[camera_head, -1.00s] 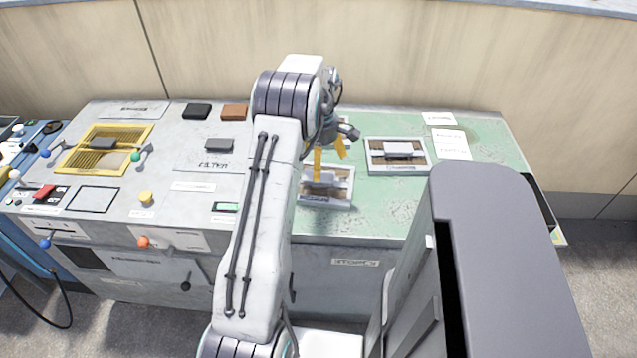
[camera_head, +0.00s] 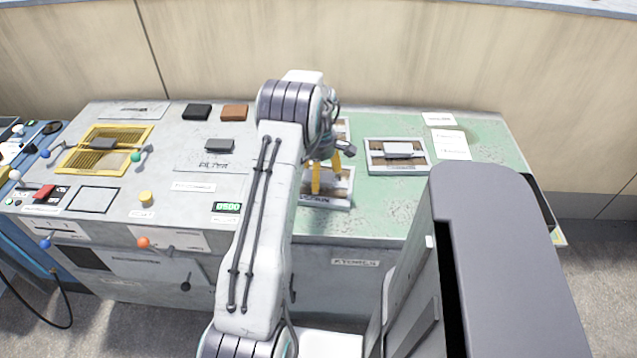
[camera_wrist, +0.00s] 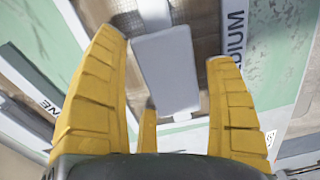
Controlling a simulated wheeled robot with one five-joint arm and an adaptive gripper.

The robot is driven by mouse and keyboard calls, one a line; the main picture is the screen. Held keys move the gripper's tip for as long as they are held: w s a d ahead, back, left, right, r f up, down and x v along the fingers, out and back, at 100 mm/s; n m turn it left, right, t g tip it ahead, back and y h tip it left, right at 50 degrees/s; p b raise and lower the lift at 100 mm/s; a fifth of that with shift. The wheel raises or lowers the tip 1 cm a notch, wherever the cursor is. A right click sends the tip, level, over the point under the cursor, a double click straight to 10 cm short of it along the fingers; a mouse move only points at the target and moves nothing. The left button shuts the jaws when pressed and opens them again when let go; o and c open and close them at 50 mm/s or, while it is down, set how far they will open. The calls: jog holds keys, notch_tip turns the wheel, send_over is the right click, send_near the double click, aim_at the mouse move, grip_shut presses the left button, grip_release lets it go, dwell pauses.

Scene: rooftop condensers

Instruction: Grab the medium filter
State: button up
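The medium filter (camera_wrist: 167,68) is a pale grey block in a framed tray whose label (camera_wrist: 236,32) shows the letters "DIUM" in the wrist view. My gripper (camera_wrist: 165,55) is open, with one yellow finger on each side of the block and gaps between. Whether the fingertips reach down beside the block, I cannot tell.
Another tray (camera_head: 376,168) with a pale block (camera_head: 398,150) stands to the right. A third tray (camera_head: 343,126) is mostly hidden behind my gripper. Dark grey blocks lie on the left panel, one on a yellow grate (camera_head: 73,160). The green surface (camera_head: 385,212) at front right is clear.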

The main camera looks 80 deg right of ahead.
jog(key=c, duration=0.9)
jog(key=shift+c, duration=0.6)
jog(key=shift+r, duration=0.2)
